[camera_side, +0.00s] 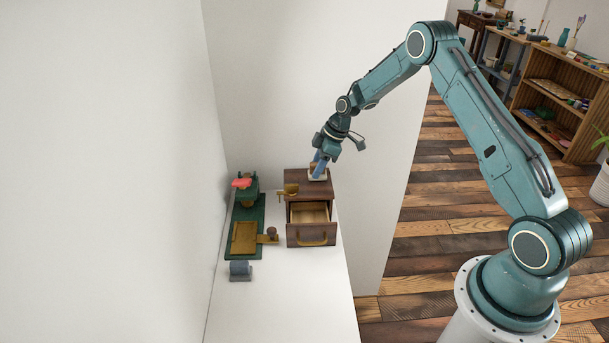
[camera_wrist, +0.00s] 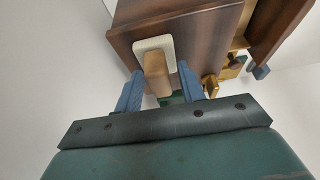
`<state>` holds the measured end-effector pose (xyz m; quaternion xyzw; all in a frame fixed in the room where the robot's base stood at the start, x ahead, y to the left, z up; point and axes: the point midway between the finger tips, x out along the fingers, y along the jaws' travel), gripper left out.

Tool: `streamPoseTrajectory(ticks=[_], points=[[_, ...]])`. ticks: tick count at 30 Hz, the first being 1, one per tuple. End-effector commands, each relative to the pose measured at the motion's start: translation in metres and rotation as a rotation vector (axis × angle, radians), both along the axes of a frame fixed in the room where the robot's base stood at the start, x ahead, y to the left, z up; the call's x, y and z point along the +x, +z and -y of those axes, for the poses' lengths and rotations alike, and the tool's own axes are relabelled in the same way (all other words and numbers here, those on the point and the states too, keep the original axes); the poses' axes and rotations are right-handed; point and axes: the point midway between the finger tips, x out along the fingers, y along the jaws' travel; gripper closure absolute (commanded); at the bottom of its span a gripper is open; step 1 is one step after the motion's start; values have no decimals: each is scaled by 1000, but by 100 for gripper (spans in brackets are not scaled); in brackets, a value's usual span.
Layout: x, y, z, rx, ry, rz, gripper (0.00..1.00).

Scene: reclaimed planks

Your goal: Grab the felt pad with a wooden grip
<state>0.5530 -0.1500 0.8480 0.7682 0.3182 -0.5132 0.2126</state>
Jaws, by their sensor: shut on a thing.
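The felt pad (camera_side: 317,178) is a whitish block with a wooden grip, on top of the brown cabinet (camera_side: 298,185). In the wrist view the pad (camera_wrist: 168,42) lies flat against the cabinet top and its wooden grip (camera_wrist: 157,72) points toward the camera. My gripper (camera_side: 318,166) is over the cabinet top, with its blue fingers pointing down at the pad. In the wrist view my gripper (camera_wrist: 160,82) has one finger on each side of the wooden grip and is shut on it. The fingers partly hide the grip in the side view.
The cabinet's drawer (camera_side: 310,212) is pulled open at the front. To its left is a green base (camera_side: 235,247) with a brass-coloured plate and a red-topped device (camera_side: 242,183). A grey-blue block (camera_side: 240,270) stands in front. The near part of the white table (camera_side: 285,310) is clear.

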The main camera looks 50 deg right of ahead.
Motion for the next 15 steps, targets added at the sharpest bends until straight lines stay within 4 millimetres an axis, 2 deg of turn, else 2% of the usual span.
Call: streamPoseTrajectory(ticks=[8,15], points=[[-2,6,-2,0,0,0,84],[-2,33,-3,-1,2,4,84]])
